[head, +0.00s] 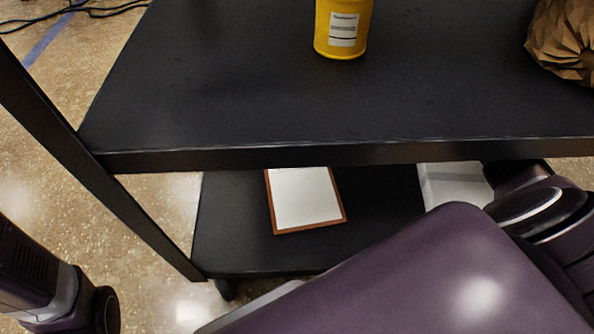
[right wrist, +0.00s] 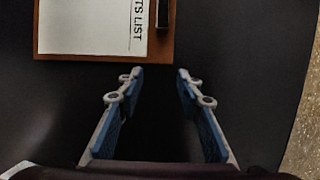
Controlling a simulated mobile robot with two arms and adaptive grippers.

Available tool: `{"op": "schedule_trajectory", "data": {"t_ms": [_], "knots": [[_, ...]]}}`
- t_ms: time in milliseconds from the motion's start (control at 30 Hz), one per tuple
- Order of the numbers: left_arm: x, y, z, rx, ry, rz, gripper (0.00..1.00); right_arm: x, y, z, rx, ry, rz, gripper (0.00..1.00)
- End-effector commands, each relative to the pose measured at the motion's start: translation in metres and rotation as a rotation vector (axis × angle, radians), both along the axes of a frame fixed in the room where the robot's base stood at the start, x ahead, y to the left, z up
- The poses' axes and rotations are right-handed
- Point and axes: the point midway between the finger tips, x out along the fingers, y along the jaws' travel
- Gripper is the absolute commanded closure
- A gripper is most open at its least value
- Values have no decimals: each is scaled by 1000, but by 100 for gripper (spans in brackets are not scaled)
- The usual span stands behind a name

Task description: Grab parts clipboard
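The parts clipboard (head: 304,199) lies flat on the lower black shelf of the cart in the head view. It is a brown board with a white sheet, and its far end is hidden under the upper shelf's edge. In the right wrist view the clipboard (right wrist: 105,28) shows at the top left, with "TS LIST" printed on the sheet and a dark clip at its right. My right gripper (right wrist: 160,78) is open and empty, its fingertips just short of the clipboard's near edge. In the head view, my left arm shows at the lower left; its gripper is out of frame.
The upper black shelf (head: 230,90) overhangs the lower shelf (head: 232,225). A yellow container (head: 341,28) and a crumpled brown paper object (head: 562,42) stand on the upper shelf. A white item (head: 452,184) lies right of the lower shelf's clear part. Cables lie on the floor at upper left.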

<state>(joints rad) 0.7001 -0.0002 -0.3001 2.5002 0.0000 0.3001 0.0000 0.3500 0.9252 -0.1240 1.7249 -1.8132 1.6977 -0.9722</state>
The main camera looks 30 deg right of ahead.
Motion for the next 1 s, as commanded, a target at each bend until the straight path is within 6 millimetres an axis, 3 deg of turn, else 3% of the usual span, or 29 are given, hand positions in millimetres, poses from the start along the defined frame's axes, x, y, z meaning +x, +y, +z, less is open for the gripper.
{"op": "schedule_trajectory", "data": {"t_ms": [100,367,633,733,1000], "knots": [[0,0,6,0,0,0,71,7,21,2,3,-2,2,67],[0,0,8,0,0,0,71,13,41,1,1,0,0,67],[0,0,13,1,-1,0,71,27,82,2,3,-3,1,67],[-1,0,2,1,-4,0,71,27,85,-11,0,0,-1,67],[-1,0,2,0,-2,0,71,27,85,-11,-1,0,-1,67]]}}
